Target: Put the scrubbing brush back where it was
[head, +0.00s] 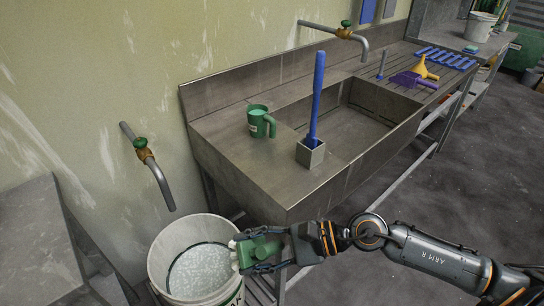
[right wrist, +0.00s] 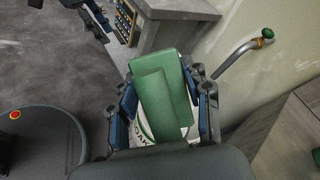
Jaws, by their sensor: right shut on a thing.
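A green block-shaped thing (head: 262,248), which I take to be the scrubbing brush, is held in my right gripper (head: 262,255). In the right wrist view the green block (right wrist: 162,95) sits between both fingers. It is at the right rim of the white pail (head: 160,262), which holds pale, foamy-looking contents. The pail shows partly behind the block in the right wrist view. A dark jointed part, probably my left gripper (right wrist: 92,18), shows at the top left of that view; its jaws are unclear.
The metal sink bench (head: 240,178) carries a green mug (head: 260,122), a square holder (head: 311,153) with a blue-handled tool (head: 317,90), a yellow funnel (head: 424,70) and a purple scoop (head: 412,80). A wall tap (head: 150,165) is above the pail. A grey table (head: 35,250) stands left.

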